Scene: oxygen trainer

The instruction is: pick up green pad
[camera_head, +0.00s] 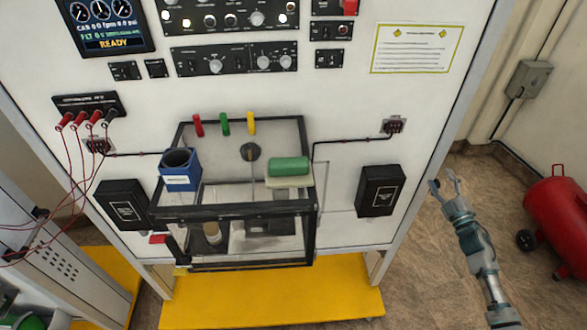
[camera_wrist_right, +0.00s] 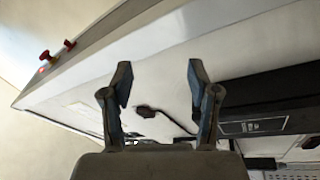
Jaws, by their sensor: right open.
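The green pad (camera_head: 289,167) is a rounded green block. It lies on a pale, flat piece (camera_head: 289,182) at the right side of the top of a black-framed clear box (camera_head: 310,220) on the white panel. My right gripper (camera_head: 446,182) is open and empty, to the right of the panel and well away from the pad. In the right wrist view its two fingers (camera_wrist_right: 158,88) stand apart with the white panel behind them, and the pad is not seen there. My left gripper is not in view.
A blue container (camera_head: 180,170) stands at the left of the box top. Red, green and yellow handles (camera_head: 224,124) are behind it. A black box (camera_head: 378,190) sticks out from the panel between my right gripper and the pad. A red tank (camera_head: 560,215) stands at the right.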

